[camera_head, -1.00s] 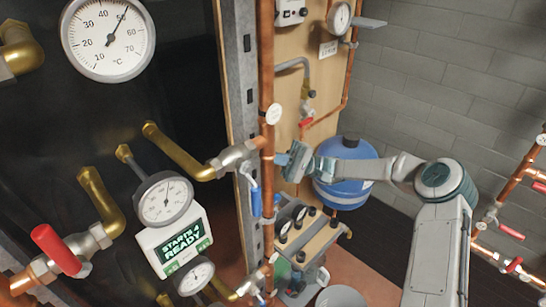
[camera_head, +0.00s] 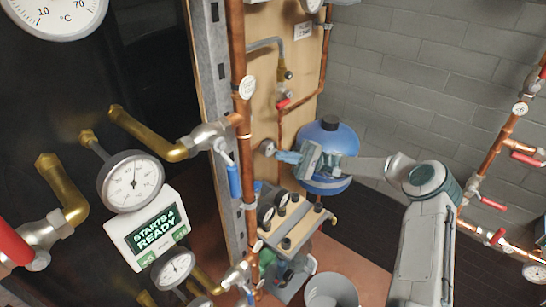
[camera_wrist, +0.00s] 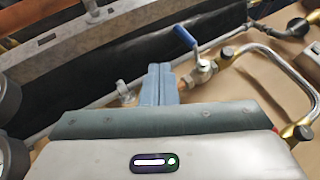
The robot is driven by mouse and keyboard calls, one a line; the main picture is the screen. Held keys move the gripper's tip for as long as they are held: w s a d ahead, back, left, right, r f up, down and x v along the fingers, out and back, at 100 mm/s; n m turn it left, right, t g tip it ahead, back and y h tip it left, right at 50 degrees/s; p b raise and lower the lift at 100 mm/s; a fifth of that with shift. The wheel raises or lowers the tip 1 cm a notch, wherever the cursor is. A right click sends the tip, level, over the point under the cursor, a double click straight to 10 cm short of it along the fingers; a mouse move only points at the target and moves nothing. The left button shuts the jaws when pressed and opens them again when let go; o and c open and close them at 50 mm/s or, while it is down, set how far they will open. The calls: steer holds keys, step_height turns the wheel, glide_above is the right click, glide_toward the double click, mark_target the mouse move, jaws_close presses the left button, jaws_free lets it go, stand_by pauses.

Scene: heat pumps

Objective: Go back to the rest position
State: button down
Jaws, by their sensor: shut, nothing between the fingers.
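My gripper (camera_head: 278,156) is near the middle of the head view, right of the vertical copper pipe and in front of the blue tank. Its blue-grey fingers are together with nothing between them. In the wrist view, the shut fingers (camera_wrist: 159,84) point toward pipework with a blue-handled valve (camera_wrist: 187,38). The fingers appear apart from that valve, though the exact gap is hard to tell. My arm reaches in from the lower right.
A blue tank (camera_head: 325,177) stands behind my gripper. A copper pipe (camera_head: 240,110) runs vertically to its left. A pump unit (camera_head: 291,222) and a grey bucket (camera_head: 331,292) are below. Gauges and a red-handled valve (camera_head: 14,246) are at left; more copper pipes (camera_head: 503,135) are at right.

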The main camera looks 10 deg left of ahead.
stand_by(0.5)
steer(key=s+a+t+h+p, duration=0.1)
steer(key=s+a+t+h, duration=0.1)
steer(key=s+h, duration=1)
steer(key=s+d+r+m+t+h+p, duration=0.1)
steer(key=s+d+r+t+h, duration=0.3)
steer(key=s+d, duration=0.5)
steer(key=s+d+r+m+t+h+p, duration=0.1)
steer(key=s+d+r+t+h, duration=0.3)
steer(key=s+d, duration=0.5)
steer(key=d+m+t, duration=0.1)
steer(key=d+t, duration=0.1)
steer(key=shift+d+t+h+p, duration=0.3)
steer(key=shift+d+t, duration=0.1)
